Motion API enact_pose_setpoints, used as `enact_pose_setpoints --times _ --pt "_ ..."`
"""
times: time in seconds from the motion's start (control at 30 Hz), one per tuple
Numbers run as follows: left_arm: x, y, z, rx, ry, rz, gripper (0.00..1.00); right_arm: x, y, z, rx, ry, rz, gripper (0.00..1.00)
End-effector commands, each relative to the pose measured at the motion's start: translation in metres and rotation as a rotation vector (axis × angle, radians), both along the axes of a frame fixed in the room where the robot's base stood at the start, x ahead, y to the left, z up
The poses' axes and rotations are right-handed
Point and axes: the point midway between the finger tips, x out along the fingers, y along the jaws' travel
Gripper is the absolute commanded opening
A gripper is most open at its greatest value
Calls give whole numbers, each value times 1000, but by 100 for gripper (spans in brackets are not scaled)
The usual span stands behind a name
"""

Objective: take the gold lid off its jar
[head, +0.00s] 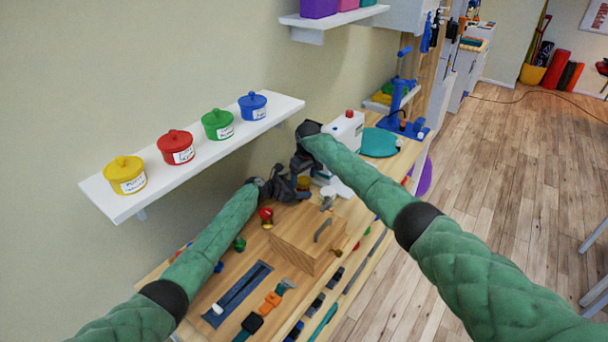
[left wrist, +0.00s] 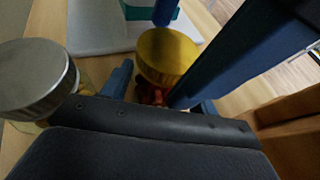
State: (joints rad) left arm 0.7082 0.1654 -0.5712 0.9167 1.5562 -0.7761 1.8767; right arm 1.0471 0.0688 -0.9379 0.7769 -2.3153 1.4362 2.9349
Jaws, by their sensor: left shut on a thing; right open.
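The gold lid (left wrist: 168,55) sits on a jar with red contents (left wrist: 152,94), seen close up in the left wrist view. In the head view the lid (head: 303,183) shows just past my left gripper (head: 284,186). My left gripper (left wrist: 160,100) is shut on the jar, its blue fingers on either side of the body below the lid. My right gripper (head: 299,164) is just above the lid and open. Its dark blue fingers reach down beside the lid in the left wrist view. Most of the jar body is hidden by fingers.
A silver-lidded jar (left wrist: 38,80) stands close beside my left gripper. A wooden box with a handle (head: 305,240) is near in front. A wall shelf (head: 215,152) holds several coloured pots.

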Motion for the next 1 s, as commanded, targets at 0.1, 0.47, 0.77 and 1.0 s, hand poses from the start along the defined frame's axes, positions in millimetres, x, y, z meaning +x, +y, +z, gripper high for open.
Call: enact_pose_setpoints --times 0.1,0.47,0.77,1.0 --pt "0 0 0 0 0 0 0 0 0 0 0 0 0 77" --pt "0 0 0 0 0 0 0 0 0 0 0 0 0 23" --pt "0 0 0 0 0 0 0 1 -1 0 -2 1 103 23" --pt "0 0 0 0 0 0 0 2 -2 1 -2 2 428 23"
